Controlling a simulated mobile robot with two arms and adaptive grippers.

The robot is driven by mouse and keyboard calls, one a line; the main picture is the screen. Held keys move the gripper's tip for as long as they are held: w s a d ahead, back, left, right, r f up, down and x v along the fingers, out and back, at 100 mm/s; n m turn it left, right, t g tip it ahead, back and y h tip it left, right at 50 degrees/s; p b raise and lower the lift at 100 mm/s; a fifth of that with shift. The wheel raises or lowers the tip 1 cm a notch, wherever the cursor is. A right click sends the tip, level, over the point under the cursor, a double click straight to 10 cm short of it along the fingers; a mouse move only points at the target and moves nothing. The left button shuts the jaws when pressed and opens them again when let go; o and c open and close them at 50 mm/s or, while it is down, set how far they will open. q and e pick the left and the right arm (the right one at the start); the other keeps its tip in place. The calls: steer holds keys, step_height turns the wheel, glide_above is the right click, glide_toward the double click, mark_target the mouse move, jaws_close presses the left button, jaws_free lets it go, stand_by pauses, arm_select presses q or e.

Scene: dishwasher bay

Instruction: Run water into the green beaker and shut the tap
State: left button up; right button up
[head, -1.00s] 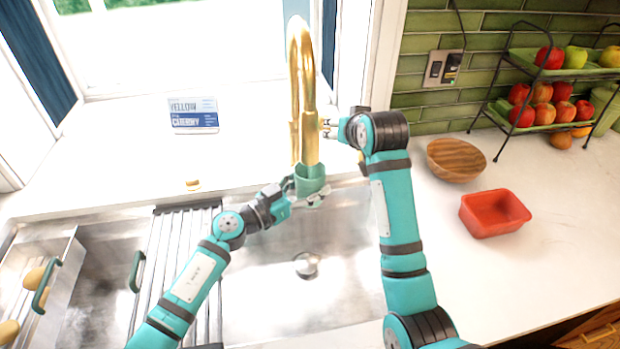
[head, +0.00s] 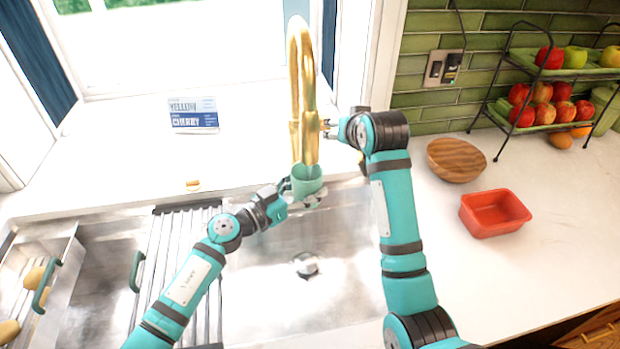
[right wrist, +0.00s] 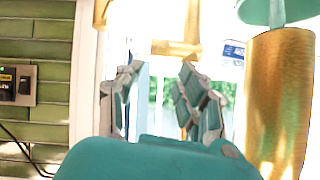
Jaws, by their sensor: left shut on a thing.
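The gold tap (head: 303,75) stands at the back of the sink, its spout arching down. My left gripper (head: 293,190) is shut on the green beaker (head: 308,174), which it holds at the lower end of the tap, above the basin. The beaker's inside shows, and I see no clear water in it. My right gripper (head: 327,128) is beside the tap on its right. In the right wrist view its fingers (right wrist: 160,100) are apart with nothing between them. A gold bar (right wrist: 175,48) lies beyond them and a gold tap part (right wrist: 280,100) stands at right.
The sink (head: 270,290) has a drain (head: 305,264) and a slatted rack (head: 180,250). A red tray (head: 495,213), a wooden bowl (head: 456,160) and a fruit stand (head: 500,100) are on the right counter. A small sign (head: 193,115) stands behind the sink.

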arm_select(q)
steer(key=v, duration=0.7)
steer(key=shift+d, duration=0.1)
steer(key=shift+w+d, duration=0.1)
arm_select(e)
steer(key=shift+r, duration=0.1)
steer(key=shift+c, duration=1)
steer(key=w+r, duration=0.1)
steer(key=r, duration=0.1)
steer(key=w+d+r, duration=0.1)
steer(key=r, duration=0.1)
steer(key=w+r, duration=0.1)
steer(key=r, duration=0.1)
steer(key=shift+w+d+r, duration=0.15)
steer(key=shift+w+r, duration=0.05)
steer(key=shift+r, duration=0.05)
jaws_close()
glide_above(323, 124)
steer(key=s+d, duration=0.2)
step_height(323, 124, down, 8)
steer(key=shift+s+d+f, duration=0.1)
steer(key=shift+d+f, duration=0.05)
steer(key=shift+f, duration=0.25)
